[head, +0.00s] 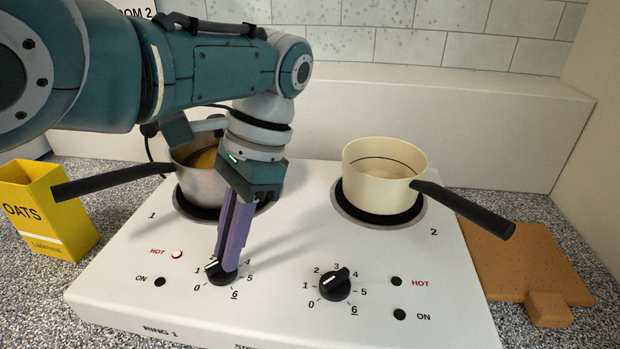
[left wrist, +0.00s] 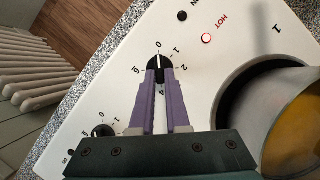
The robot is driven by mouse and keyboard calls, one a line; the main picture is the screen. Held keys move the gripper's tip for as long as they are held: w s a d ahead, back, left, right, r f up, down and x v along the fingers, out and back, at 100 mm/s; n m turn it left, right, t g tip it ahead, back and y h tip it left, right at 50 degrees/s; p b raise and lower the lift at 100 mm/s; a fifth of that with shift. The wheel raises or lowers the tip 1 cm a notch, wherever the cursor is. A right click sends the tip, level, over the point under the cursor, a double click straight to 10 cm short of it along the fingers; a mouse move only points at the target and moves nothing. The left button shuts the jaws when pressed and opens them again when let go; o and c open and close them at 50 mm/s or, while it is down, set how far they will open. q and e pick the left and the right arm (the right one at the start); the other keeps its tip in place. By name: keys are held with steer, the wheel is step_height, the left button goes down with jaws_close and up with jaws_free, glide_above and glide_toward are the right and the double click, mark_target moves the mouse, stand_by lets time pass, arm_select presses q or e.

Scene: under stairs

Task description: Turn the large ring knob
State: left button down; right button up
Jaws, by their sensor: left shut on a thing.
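The ring knob under my gripper is a round black knob (head: 219,271) at the left front of the white hob. It shows in the left wrist view (left wrist: 158,62) with its white pointer toward the low end of the scale, near 0 or 1; the exact mark is hard to tell. My left gripper (head: 231,262) comes down from above with purple fingers shut on this knob. The fingers (left wrist: 160,80) hide part of it in the left wrist view. A second black knob (head: 335,285) sits free to the right. My right gripper is not in view.
A steel pot (head: 197,182) with a black handle stands on the left ring, close behind my gripper. A cream pot (head: 375,172) stands on the right ring. A yellow oats box (head: 50,215) is at left, a wooden board (head: 525,255) at right. The left HOT lamp (head: 177,254) is lit.

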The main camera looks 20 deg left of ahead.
arm_select(q)
steer(key=c, duration=0.9)
jaws_free()
steer(key=shift+r, duration=0.1)
steer(key=shift+w+d+r, duration=0.1)
steer(key=shift+w+r, duration=0.1)
steer(key=shift+r, duration=0.15)
steer(key=b+v, duration=0.2)
steer(key=v, duration=0.7)
